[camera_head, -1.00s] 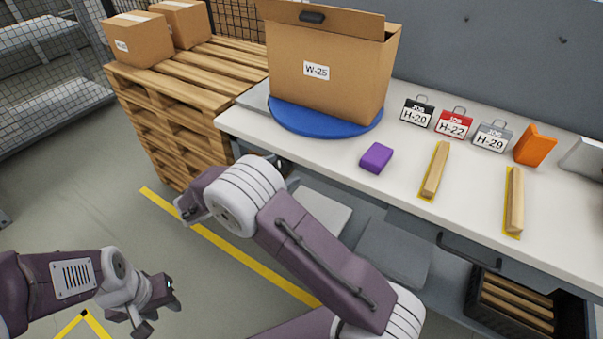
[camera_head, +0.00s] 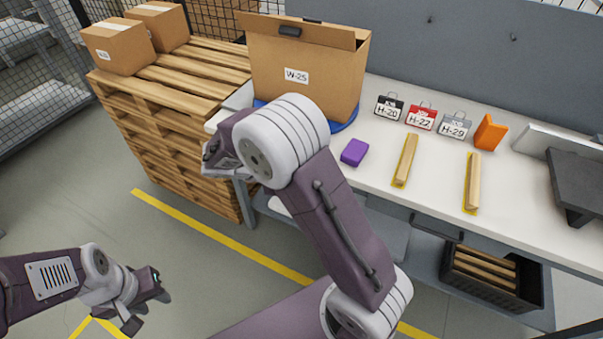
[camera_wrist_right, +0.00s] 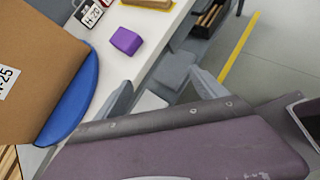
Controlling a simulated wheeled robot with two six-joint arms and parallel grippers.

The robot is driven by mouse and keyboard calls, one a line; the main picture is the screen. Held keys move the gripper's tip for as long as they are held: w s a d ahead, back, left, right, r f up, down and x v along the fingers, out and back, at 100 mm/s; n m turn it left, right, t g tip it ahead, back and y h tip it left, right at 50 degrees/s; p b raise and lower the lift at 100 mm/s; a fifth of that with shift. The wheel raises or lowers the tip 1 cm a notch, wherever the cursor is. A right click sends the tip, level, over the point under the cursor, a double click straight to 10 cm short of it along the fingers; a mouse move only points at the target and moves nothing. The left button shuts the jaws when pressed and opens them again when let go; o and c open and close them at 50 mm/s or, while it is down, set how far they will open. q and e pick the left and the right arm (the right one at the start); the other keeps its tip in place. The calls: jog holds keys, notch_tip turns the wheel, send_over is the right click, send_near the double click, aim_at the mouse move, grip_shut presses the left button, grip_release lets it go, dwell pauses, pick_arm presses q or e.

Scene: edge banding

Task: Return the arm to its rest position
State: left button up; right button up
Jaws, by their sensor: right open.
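My right arm (camera_head: 345,225) reaches up across the middle of the head view, bent at the wrist, in front of the bench's left end. Its gripper is mostly hidden behind the wrist there. In the right wrist view the two fingers of my right gripper (camera_wrist_right: 163,92) stand apart with nothing between them. My left gripper (camera_head: 148,312) hangs low at the left over the floor, its fingers apart and empty.
The white bench (camera_head: 370,185) holds an open carton W-25 (camera_head: 290,55) on a blue turntable (camera_wrist_right: 70,105), a purple block (camera_head: 355,152), labelled cases and two wooden strips. A pallet stack (camera_head: 165,120) stands left. A dark crate (camera_head: 490,275) sits under the bench. Floor at lower left is clear.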

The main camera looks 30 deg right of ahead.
jog(key=s+d+r+m+g+y+p, duration=0.1)
jog(key=s+d+r+m+y+p, duration=0.15)
jog(key=s+d+r, duration=0.2)
jog(key=s+a+f+m+y, duration=0.2)
jog(key=s+f+m, duration=0.1)
jog(key=s, duration=0.2)
jog(key=s+a+f+m+t+y, duration=0.2)
jog(key=a+f+m+y, duration=0.2)
jog(key=a+m, duration=0.5)
jog(key=shift+a+f+m+y, duration=0.35)
jog(key=shift+f+y, duration=0.05)
jog(key=shift+y, duration=0.55)
jog(key=shift+s, duration=0.1)
